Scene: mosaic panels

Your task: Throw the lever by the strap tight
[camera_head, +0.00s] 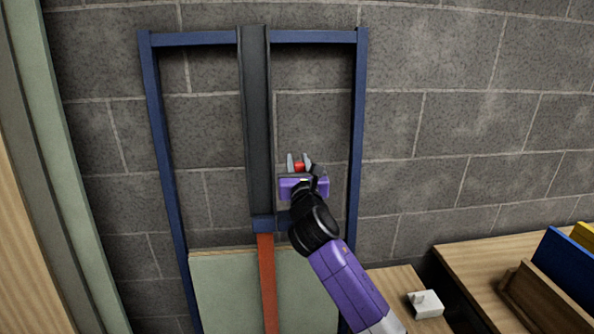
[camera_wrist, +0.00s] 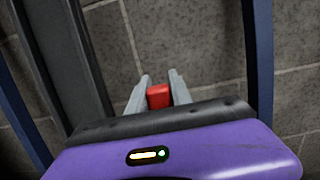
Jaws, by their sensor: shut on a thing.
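My gripper (camera_head: 299,165) is in front of the wall, inside the blue frame and right of its dark upright. Its two grey fingers are shut on a small red block, the lever's end (camera_head: 299,167). In the wrist view the red lever end (camera_wrist: 159,96) sits between the fingertips (camera_wrist: 158,90). The rest of the lever is hidden behind my gripper and wrist. An orange-red strap (camera_head: 267,280) hangs straight down below a blue block (camera_head: 263,223) at the foot of the dark upright (camera_head: 256,120). Whether the lever joins that block cannot be told.
The blue frame (camera_head: 358,110) has posts on both sides of my gripper. A pale green panel (camera_head: 220,290) stands behind the strap. At lower right are wooden tops (camera_head: 480,260), a white switch-like box (camera_head: 425,304) and a blue panel (camera_head: 562,275). The wall area at upper right is bare.

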